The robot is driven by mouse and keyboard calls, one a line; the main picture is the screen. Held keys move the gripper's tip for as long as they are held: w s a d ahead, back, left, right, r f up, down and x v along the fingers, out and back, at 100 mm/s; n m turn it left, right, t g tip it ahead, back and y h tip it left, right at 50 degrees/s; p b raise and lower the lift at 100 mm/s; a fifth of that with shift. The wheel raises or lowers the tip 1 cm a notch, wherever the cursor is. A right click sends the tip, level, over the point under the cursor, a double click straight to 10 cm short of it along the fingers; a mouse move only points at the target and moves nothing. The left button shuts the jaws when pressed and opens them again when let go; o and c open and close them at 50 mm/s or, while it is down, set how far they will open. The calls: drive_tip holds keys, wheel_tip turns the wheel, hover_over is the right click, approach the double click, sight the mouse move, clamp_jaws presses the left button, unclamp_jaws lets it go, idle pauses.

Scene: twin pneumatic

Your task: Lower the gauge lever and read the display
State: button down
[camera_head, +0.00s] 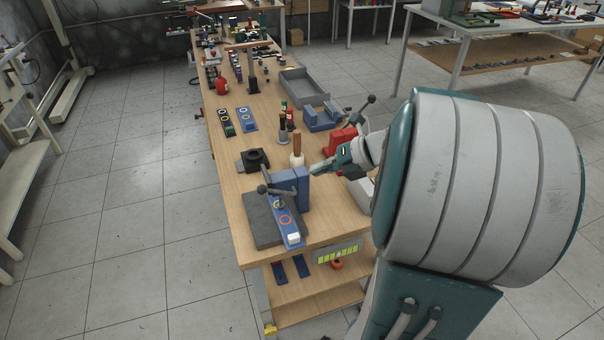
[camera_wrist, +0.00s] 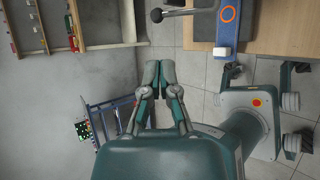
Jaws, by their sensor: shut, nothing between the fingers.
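A lever with a dark ball knob (camera_head: 262,189) extends left from a blue upright block (camera_head: 302,184) on the near part of the bench. A blue strip (camera_head: 279,207) with rings and a white end piece lies in front on a dark grey plate (camera_head: 258,231). In the wrist view the lever's knob (camera_wrist: 156,15) is at the top, and the orange-ringed strip (camera_wrist: 228,32) is to its right. My gripper (camera_head: 314,170) is above the bench, behind and right of the lever. Its fingers are together and empty in the wrist view (camera_wrist: 158,66), apart from the knob.
A wooden-handled tool (camera_head: 297,160), a red block (camera_head: 340,138) and a grey tray (camera_head: 303,90) stand near or behind my gripper. Open floor lies left of the bench.

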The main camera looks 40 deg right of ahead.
sight(267, 189)
drive_tip(key=x, duration=1.1)
drive_tip(key=shift+w+a+f, duration=0.2)
drive_tip(key=shift+a+f, duration=0.05)
drive_tip(key=shift+f, duration=0.05)
drive_tip(key=shift+w+a+f, duration=0.2)
drive_tip(key=shift+w+a, duration=0.05)
drive_tip(key=shift+a, duration=0.3)
drive_tip(key=shift+d+f, duration=0.1)
drive_tip(key=shift+w+a+f+n+g+h, duration=0.1)
drive_tip(key=shift+a+f+n+g+h, duration=0.2)
drive_tip(key=shift+f+h, duration=0.35)
drive_tip(key=shift+w+a+f+n+g+h, duration=0.1)
drive_tip(key=shift+a+f+g+h, duration=0.2)
drive_tip(key=shift+a+f+h, duration=0.35)
drive_tip(key=shift+w+a+f+n+g+h, duration=0.2)
drive_tip(key=shift+f+g+h, duration=0.1)
drive_tip(key=shift+f+h, duration=0.4)
drive_tip(key=shift+s, duration=0.15)
